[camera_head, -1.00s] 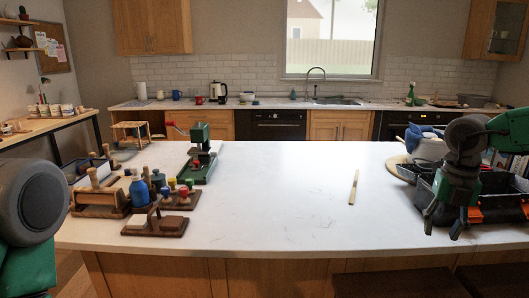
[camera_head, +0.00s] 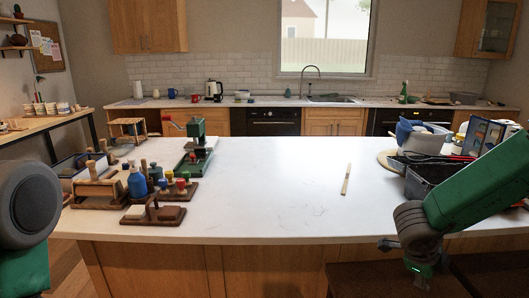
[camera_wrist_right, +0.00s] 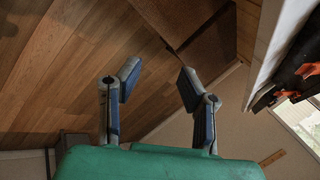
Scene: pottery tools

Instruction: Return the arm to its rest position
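My right arm (camera_head: 460,200) comes in from the right in the head view, green with a dark grey joint. It hangs at the island's front right edge, with its lower end in front of the cabinet face. In the right wrist view my right gripper (camera_wrist_right: 160,75) has its two fingers spread apart with nothing between them, over wooden floor. My left arm shows only as a dark grey joint (camera_head: 27,203) and green link at the left edge. My left gripper is outside the view.
A white island top (camera_head: 270,200) is clear in the middle, apart from a thin wooden tool (camera_head: 346,179). Pottery tools and a blue bottle (camera_head: 138,183) stand at left. A dark crate (camera_head: 432,178) stands at right, partly behind my arm. Dark stools (camera_head: 375,280) are below the front edge.

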